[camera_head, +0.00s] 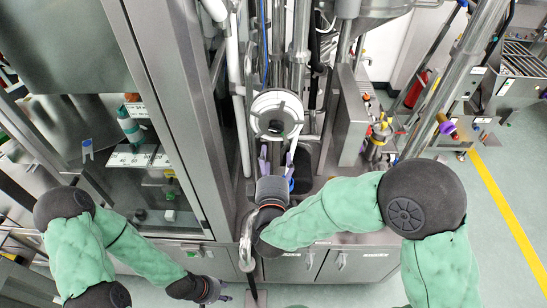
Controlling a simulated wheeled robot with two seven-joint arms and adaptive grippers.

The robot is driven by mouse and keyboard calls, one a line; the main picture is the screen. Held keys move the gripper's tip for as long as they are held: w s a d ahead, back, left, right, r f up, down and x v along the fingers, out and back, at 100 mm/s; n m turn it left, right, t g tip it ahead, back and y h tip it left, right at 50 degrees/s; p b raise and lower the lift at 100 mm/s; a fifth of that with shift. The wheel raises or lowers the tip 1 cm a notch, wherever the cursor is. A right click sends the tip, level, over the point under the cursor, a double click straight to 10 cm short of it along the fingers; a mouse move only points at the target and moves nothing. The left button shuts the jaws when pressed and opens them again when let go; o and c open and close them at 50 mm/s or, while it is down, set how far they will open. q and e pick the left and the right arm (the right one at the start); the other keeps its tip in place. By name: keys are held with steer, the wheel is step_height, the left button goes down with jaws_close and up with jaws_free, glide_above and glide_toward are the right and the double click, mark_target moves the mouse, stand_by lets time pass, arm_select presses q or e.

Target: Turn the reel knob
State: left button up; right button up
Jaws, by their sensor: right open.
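A round white reel (262,104) with a dark centre is mounted upright among the pipes at the middle of the view. The reel knob is too small to tell apart from the dark centre. My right gripper (277,158) is just below the reel, its two purple fingers pointing up towards it. The fingers are spread apart with nothing visible between them, and they appear apart from the reel. My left gripper (220,292) is low in the view, left of the middle, in front of the steel cabinet. Its finger gap is too small to make out.
A tall glass-fronted steel cabinet (188,130) stands left of the reel. Vertical pipes (301,40) crowd behind and beside it. A steel panel (349,120) and a yellow-topped fitting (381,131) stand to the right. Open floor (500,230) with a yellow line lies at the far right.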

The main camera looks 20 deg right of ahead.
mark_target(276, 132)
steer(key=w+d+m, duration=0.1)
steer(key=w+m, duration=0.2)
steer(key=m, duration=0.2)
steer(key=w+d+m+p, duration=0.1)
steer(key=w+m, duration=0.3)
steer(key=m, duration=0.2)
steer(key=w+d+m, duration=0.1)
steer(key=w+m, duration=0.2)
steer(key=m, duration=0.2)
steer(key=shift+w+d+f+m, duration=0.25)
steer(key=shift+d+f+m, duration=0.05)
steer(key=shift+m, duration=0.1)
steer(key=c, duration=1)
